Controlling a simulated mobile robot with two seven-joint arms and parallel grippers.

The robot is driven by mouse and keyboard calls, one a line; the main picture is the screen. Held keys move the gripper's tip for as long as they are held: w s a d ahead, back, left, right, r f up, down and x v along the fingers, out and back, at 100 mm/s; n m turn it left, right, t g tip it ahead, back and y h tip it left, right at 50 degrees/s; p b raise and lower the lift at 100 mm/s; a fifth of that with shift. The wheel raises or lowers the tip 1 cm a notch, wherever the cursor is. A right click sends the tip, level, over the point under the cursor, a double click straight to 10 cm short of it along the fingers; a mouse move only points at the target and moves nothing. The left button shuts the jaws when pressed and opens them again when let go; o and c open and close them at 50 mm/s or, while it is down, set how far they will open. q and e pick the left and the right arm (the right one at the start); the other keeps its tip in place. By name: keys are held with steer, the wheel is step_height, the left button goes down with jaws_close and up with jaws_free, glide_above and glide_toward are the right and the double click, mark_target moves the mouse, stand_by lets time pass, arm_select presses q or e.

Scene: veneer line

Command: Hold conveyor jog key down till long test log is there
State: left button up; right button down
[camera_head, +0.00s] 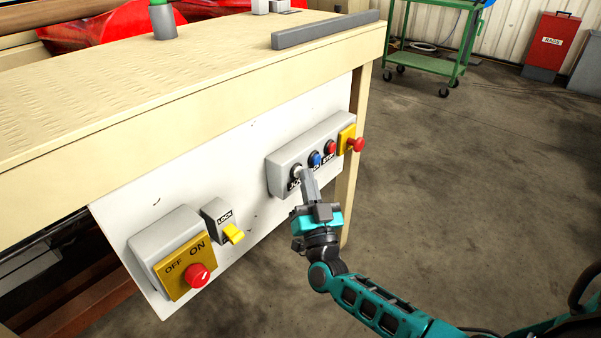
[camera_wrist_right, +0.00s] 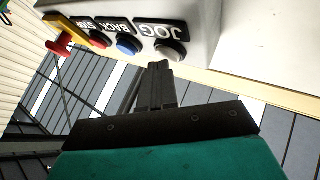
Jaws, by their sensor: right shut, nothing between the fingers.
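The jog key (camera_head: 296,171) is a grey round button at the left end of a grey control box (camera_head: 275,175) on the white panel. In the right wrist view the jog key (camera_wrist_right: 171,51) sits beside its JOG label. My right gripper (camera_head: 306,176) is shut and empty, its fingertips right at the jog key and partly over its label. The fingertips also show in the right wrist view (camera_wrist_right: 160,70), close to the key's edge; I cannot tell if they touch or press it. My left gripper is out of view. I see no test log.
Beside the jog key are a blue BACK button (camera_head: 315,159), a red button (camera_head: 330,147) and a red knob on a yellow plate (camera_head: 356,144). Lower left are a yellow LOCK switch (camera_head: 233,233) and a red OFF/ON knob (camera_head: 198,275). Open floor lies right; a green cart (camera_head: 430,63) stands behind.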

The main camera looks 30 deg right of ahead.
steer(key=shift+s+d+p, duration=0.3)
steer(key=shift+s+p, duration=0.2)
steer(key=shift+s, duration=0.3)
steer(key=s, duration=0.1)
steer(key=s+d+p, duration=0.1)
steer(key=s, duration=0.1)
steer(key=s+d+p, duration=0.1)
steer(key=shift+s, duration=0.3)
stand_by(1.7)
